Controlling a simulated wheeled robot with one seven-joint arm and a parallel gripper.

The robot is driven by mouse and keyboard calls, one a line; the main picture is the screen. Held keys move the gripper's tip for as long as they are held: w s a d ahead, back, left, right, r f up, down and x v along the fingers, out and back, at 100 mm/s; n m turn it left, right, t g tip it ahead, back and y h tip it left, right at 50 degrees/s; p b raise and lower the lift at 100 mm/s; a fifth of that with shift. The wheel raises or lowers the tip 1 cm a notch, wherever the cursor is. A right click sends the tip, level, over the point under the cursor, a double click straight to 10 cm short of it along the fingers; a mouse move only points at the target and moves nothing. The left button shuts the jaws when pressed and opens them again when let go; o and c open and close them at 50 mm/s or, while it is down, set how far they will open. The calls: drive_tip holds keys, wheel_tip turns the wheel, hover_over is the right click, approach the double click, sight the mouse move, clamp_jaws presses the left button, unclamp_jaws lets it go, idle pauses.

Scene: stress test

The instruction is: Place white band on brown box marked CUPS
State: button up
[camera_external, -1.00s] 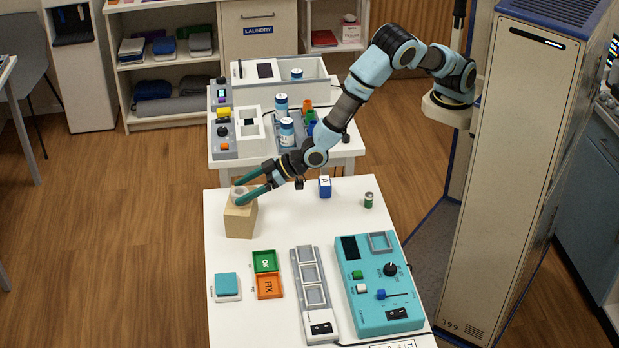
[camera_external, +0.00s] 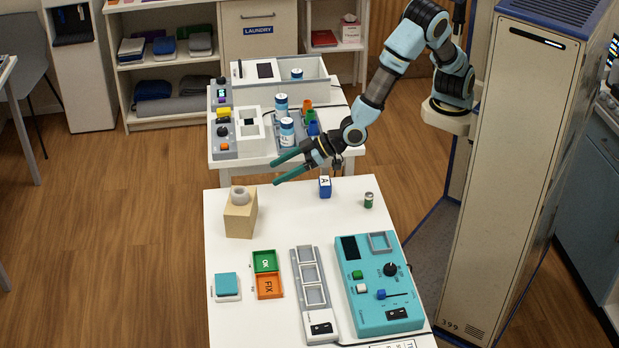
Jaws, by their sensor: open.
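The white band (camera_external: 239,195) is a short pale ring that rests on top of the brown box (camera_external: 241,220), near the left edge of the white table. The face of the box turned to the camera shows no readable marking. My gripper (camera_external: 279,170) is open and empty, up and to the right of the box. Its two green fingers are spread and point left, apart from the band.
A blue block marked A (camera_external: 325,187) and a small green can (camera_external: 368,200) stand right of the box. Green and orange trays (camera_external: 267,274), a grey slotted strip (camera_external: 313,290) and a teal panel (camera_external: 383,285) lie nearer the front. A second table (camera_external: 225,160) holds jars behind.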

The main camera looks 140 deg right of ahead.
drive_tip(key=s+a+n+y, duration=0.2)
drive_tip(key=s+a+y, duration=0.35)
drive_tip(key=a, duration=0.35)
drive_tip(key=s+a+n+g+y, duration=0.1)
drive_tip(key=s+a+n+g, duration=0.2)
drive_tip(key=s, duration=0.9)
drive_tip(key=s+a+n+g+y, duration=0.2)
drive_tip(key=s+a, duration=0.6)
drive_tip(key=s, duration=0.4)
drive_tip(key=shift+n+g, duration=0.5)
drive_tip(key=shift+g, duration=0.4)
